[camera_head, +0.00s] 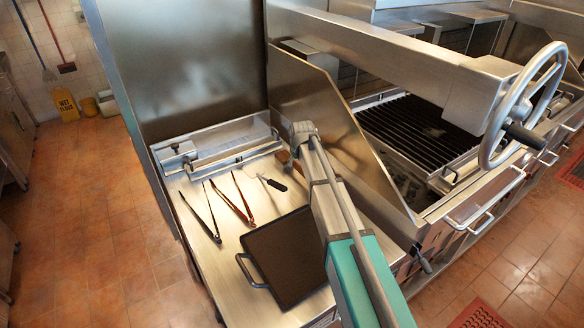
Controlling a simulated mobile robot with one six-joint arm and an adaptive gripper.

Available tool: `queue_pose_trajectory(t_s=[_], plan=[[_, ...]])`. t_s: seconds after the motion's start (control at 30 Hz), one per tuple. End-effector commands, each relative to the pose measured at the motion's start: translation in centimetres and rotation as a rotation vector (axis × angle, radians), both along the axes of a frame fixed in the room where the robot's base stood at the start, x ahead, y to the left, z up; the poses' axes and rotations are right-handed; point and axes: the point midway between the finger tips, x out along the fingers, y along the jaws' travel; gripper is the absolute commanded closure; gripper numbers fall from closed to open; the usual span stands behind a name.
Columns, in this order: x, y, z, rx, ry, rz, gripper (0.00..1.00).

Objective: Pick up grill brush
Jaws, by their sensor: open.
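A small brown, wood-coloured piece (283,157) shows on the steel counter (207,275), just left of my arm. It may be part of the grill brush, but my arm hides most of it, so I cannot be sure. My arm rises from the bottom right across the counter to a grey joint near the back panel. My gripper's fingers do not show; they are out of sight behind or beyond the arm.
Two pairs of tongs (202,216) (231,202) and a black-handled tool (272,184) lie on the counter. A dark flat pan (285,258) sits in front of them. The grill (425,128), with its handwheel (522,106), stands right, behind a slanted steel side panel (330,130).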

Motion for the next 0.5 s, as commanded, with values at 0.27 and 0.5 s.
queue_pose_trajectory(t_s=[0.27,0.5], plan=[[0.4,0.1,-1.1,0.000,0.000,-0.001,0.24],[1.2,0.3,-3.0,0.000,0.000,-0.001,0.24]])
